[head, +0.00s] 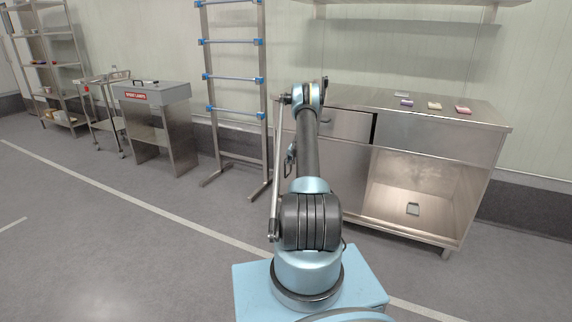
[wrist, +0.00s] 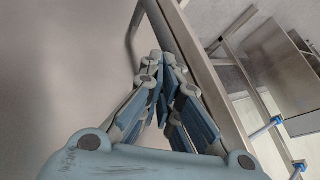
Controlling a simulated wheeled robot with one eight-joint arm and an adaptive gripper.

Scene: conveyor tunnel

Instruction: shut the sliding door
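The steel cabinet (head: 480,150) stands right of centre in the head view. Its lower right bay (head: 415,195) is open. A plain door panel (head: 350,180) covers the lower middle part, partly behind my arm. My gripper (wrist: 163,60) shows in the wrist view with its fingertips drawn close together. A bent grey handle bar (wrist: 150,22) is at the fingertips, beside a smooth steel face (wrist: 60,60). I cannot tell whether the bar is between the fingers. My arm hides much of the cabinet's left side in the head view.
Several small blocks (head: 434,105) lie on the cabinet top. A ladder-like rack with blue joints (head: 236,76) stands left of the cabinet. A grey stand (head: 155,93) is farther left. The floor (head: 120,240) at front left is clear.

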